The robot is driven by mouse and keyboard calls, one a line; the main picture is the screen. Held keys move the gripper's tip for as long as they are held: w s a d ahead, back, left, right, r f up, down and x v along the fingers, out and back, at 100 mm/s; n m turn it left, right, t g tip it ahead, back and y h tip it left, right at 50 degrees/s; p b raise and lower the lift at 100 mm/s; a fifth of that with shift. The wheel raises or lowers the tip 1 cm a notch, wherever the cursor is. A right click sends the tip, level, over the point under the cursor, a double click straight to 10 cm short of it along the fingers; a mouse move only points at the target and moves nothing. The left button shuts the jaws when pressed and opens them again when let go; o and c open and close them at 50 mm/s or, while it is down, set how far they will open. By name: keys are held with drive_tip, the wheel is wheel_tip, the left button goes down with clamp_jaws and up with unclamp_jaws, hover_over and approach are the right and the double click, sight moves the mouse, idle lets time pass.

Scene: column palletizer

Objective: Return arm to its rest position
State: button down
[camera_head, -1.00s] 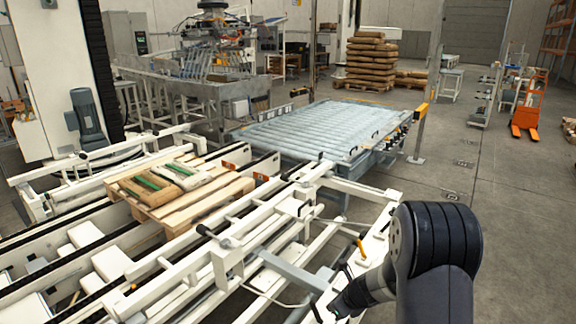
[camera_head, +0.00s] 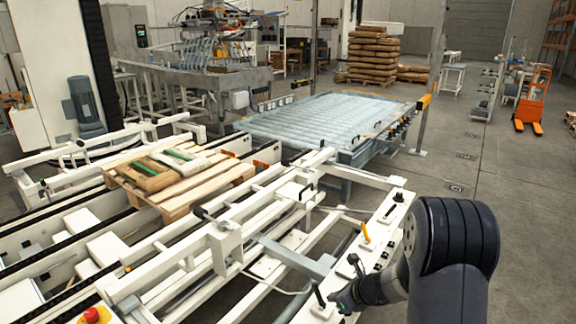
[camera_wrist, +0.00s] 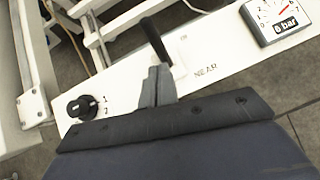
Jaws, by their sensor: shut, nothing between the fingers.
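My arm (camera_head: 455,235) is bent at the right of the head view, with a dark rounded joint uppermost. My gripper (camera_head: 342,298) is low over the white control rail (camera_head: 385,225). In the wrist view my gripper (camera_wrist: 160,78) is shut and empty, its grey fingers pointing at the white panel (camera_wrist: 215,55). A black lever (camera_wrist: 155,40) stands just beyond the fingertips; I cannot tell whether they touch. The panel carries the word NEAR, a black rotary knob (camera_wrist: 82,106) at left and a pressure gauge (camera_wrist: 283,17) at upper right.
A wooden pallet (camera_head: 205,197) with a few sacks (camera_head: 150,172) sits on the conveyor at left. A roller table (camera_head: 325,122) lies beyond it. A yellow lever (camera_head: 366,233) and a red button (camera_head: 92,315) stand nearby. The floor (camera_head: 520,210) at right is clear.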

drive_tip(key=shift+d+f+t+y+b, duration=0.3)
drive_tip(key=shift+f+t+y+b, duration=0.3)
drive_tip(key=shift+b, duration=1.45)
drive_tip(key=shift+d+f+b, duration=0.1)
drive_tip(key=shift+f+b, duration=0.05)
drive_tip(key=shift+b, duration=0.7)
drive_tip(key=shift+d+f+t+y+b, duration=0.1)
drive_tip(key=shift+f+t+y+b, duration=0.15)
drive_tip(key=shift+b, duration=0.6)
drive_tip(key=t+y+b, duration=0.1)
drive_tip(key=b, duration=0.1)
drive_tip(key=s+d+f+y+b, duration=0.1)
drive_tip(key=b, duration=0.2)
drive_tip(key=shift+d+t+b, duration=0.1)
drive_tip(key=shift+t+b, duration=0.2)
drive_tip(key=shift+t, duration=0.05)
drive_tip(key=shift+r, duration=0.15)
drive_tip(key=shift+s, duration=0.1)
